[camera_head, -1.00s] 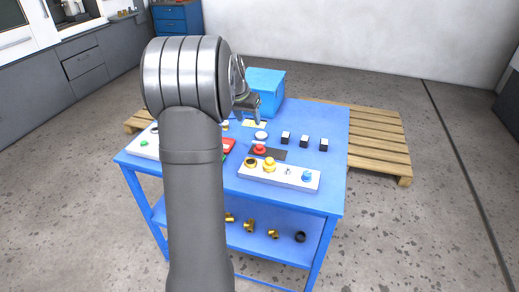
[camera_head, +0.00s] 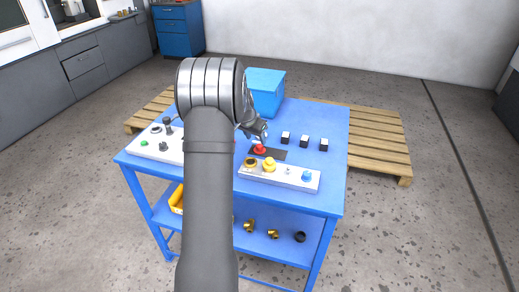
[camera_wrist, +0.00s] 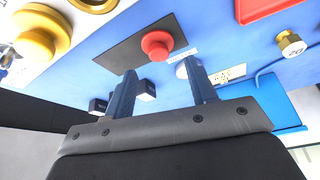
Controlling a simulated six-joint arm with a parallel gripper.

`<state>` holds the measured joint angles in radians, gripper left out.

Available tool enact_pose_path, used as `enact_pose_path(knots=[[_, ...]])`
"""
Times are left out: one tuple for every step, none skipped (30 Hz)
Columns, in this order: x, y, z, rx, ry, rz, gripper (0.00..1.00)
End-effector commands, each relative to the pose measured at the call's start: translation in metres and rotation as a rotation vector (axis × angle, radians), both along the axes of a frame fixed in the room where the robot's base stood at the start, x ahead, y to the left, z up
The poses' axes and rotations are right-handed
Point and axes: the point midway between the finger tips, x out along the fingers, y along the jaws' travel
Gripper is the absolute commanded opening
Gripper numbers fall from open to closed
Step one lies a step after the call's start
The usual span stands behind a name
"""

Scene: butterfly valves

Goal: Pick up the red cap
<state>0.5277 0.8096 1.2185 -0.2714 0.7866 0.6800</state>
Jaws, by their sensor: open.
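The red cap (camera_head: 260,149) sits on a dark grey mat (camera_head: 279,155) on the blue table, behind the white valve board. In the wrist view the red cap (camera_wrist: 157,45) is on the mat (camera_wrist: 118,50), just beyond my fingertips and nearer the left finger. My gripper (camera_head: 257,133) is above and close to the cap in the head view. In the wrist view my gripper (camera_wrist: 160,75) has its two fingers wide apart with nothing between them.
Several black-and-white cubes (camera_head: 304,141) stand to the right. A blue box (camera_head: 266,92) is behind. A red object (camera_wrist: 262,8) and brass fitting (camera_wrist: 291,43) show in the wrist view.

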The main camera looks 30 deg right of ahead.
Motion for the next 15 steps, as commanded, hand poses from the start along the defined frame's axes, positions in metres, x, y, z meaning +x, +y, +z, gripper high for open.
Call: enact_pose_path(knots=[[0.0,-0.001,-0.002,0.001,0.001,0.0,0.52],[0.0,-0.001,-0.004,0.0,0.001,0.0,0.52],[0.001,-0.003,-0.007,0.0,0.001,0.0,0.52],[0.001,-0.004,-0.01,0.0,0.001,0.0,0.52],[0.001,-0.005,-0.014,0.001,0.003,-0.001,0.52],[0.002,-0.007,-0.019,0.001,0.003,-0.001,0.52],[0.002,-0.009,-0.024,0.002,0.003,-0.001,0.52],[0.003,-0.011,-0.029,0.001,0.003,-0.001,0.52],[0.005,-0.013,-0.034,0.0,0.001,0.0,0.52],[0.005,-0.014,-0.038,0.0,0.001,0.0,0.52],[0.006,-0.015,-0.042,0.0,0.001,0.0,0.52],[0.007,-0.017,-0.045,0.0,0.001,0.0,0.52],[0.008,-0.017,-0.047,0.0,0.0,0.0,0.52],[0.008,-0.018,-0.048,-0.001,-0.001,0.0,0.52],[0.008,-0.018,-0.048,0.0,-0.001,0.0,0.52]])
